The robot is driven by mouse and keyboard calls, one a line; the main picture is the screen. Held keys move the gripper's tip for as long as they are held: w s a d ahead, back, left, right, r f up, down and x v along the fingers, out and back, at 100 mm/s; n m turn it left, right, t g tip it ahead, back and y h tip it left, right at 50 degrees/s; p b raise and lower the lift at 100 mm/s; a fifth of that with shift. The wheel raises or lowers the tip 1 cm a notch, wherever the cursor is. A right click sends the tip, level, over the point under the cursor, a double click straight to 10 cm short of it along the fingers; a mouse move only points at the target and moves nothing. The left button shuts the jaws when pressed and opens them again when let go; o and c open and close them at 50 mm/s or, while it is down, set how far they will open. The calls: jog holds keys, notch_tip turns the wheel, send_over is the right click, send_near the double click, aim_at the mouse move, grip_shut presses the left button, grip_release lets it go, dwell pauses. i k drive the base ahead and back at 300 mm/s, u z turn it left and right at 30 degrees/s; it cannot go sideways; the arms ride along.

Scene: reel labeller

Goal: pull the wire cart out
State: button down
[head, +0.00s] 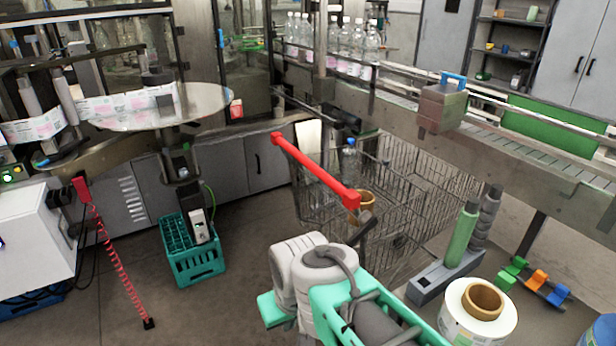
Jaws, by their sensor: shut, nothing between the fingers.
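The wire cart (425,195) stands partly under the conveyor, its mesh basket facing me. Its red handle bar (315,172) runs slantwise from the upper left to the near right end. A clear bottle (349,160) and a brown roll (366,199) show at the basket. My arm comes in from the bottom. What looks like my gripper (364,224), small and dark, is just below the near right end of the handle, shut and empty. I cannot tell whether it touches the handle; the finger details are too small to see.
The floor between crate and cart is open.

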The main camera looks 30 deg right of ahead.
aim_at(352, 199)
jog(key=z, duration=1.45)
jog(key=k, duration=0.25)
jog(key=u, duration=1.65)
jog(key=i, duration=0.95)
jog(key=u, duration=0.4)
